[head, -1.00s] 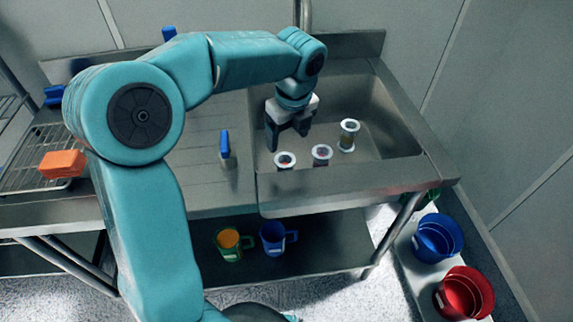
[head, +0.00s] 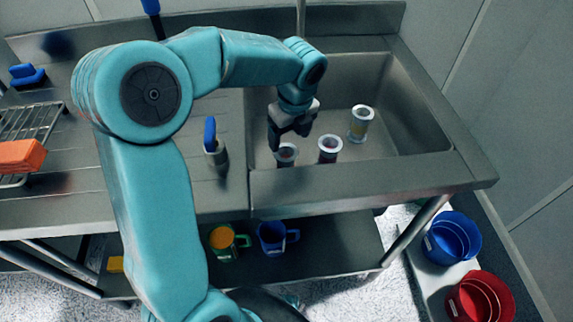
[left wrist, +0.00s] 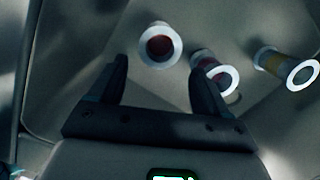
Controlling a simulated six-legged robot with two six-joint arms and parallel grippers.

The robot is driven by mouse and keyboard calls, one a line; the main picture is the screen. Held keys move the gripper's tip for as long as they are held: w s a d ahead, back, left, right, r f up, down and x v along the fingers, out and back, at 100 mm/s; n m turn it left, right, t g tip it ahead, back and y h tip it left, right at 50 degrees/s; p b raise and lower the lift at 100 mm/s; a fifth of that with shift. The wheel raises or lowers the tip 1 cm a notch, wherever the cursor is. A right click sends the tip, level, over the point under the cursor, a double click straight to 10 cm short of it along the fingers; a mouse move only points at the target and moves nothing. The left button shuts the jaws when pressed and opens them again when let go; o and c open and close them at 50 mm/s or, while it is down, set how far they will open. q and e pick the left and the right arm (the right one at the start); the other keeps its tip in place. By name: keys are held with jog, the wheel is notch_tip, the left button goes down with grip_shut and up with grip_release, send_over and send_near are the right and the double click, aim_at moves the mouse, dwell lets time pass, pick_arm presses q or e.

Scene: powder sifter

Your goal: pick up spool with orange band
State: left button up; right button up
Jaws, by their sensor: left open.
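Three white-rimmed spools stand in the sink. The back right spool (head: 360,123) has a yellowish band; it also shows at the right of the left wrist view (left wrist: 286,68). The middle spool (head: 329,149) shows a dark red band, and in the left wrist view it is partly behind a finger (left wrist: 217,76). The left spool (head: 286,154) looks reddish inside in the left wrist view (left wrist: 159,44). I cannot clearly tell which band is orange. My left gripper (head: 291,138) is open and empty, just above the left spool. My right gripper is not in view.
The sink's front rim (head: 350,186) and side walls surround the spools. A blue-handled brush (head: 211,135) stands on the drainboard left of the sink. A wire rack (head: 30,122) with an orange sponge (head: 20,156) is farther left. Mugs and buckets are lower down.

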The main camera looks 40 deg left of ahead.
aim_at(287, 153)
pick_arm(q)
jog(key=f, duration=0.3)
jog(key=a+f+b, duration=0.1)
jog(key=f, duration=0.3)
jog(key=f+b, duration=0.1)
jog(key=f, duration=0.2)
jog(key=shift+w+a+f, duration=0.1)
jog(key=shift+a+f, duration=0.1)
jog(key=shift+a, duration=0.05)
jog(key=c, duration=0.9)
